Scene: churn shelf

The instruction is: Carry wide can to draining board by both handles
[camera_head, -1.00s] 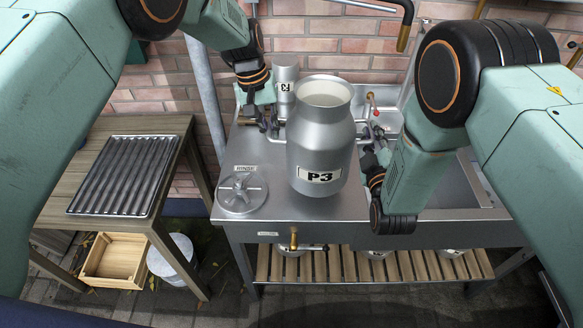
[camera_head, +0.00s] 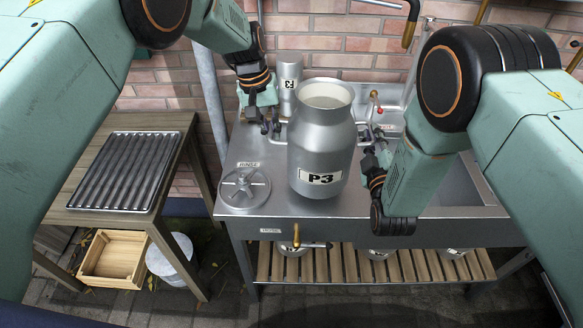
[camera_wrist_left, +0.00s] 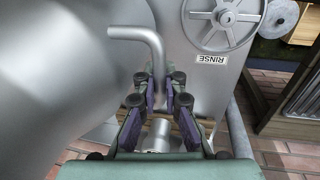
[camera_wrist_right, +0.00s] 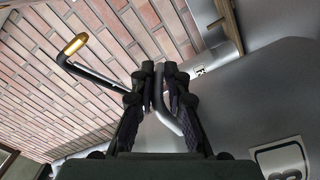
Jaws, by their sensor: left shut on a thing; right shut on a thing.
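The wide can (camera_head: 321,143) is a grey metal churn labelled P3, upright over the steel counter. Whether its base touches the counter I cannot tell. My left gripper (camera_head: 270,128) is shut on the can's left handle, a bent rod (camera_wrist_left: 150,42) in the left wrist view. My right gripper (camera_head: 371,143) is shut on its right handle, which shows between the fingers in the right wrist view (camera_wrist_right: 163,112). The draining board (camera_head: 122,172) is a ribbed metal tray on the wooden table at the left, with nothing on it.
A round handwheel (camera_head: 243,190) marked RINSE is left of the can. A smaller can (camera_head: 290,78) stands behind it. A sink (camera_head: 458,183) is at right. A grey pole (camera_head: 208,90) rises between counter and wooden table (camera_head: 178,150). A wooden crate (camera_head: 112,259) is below.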

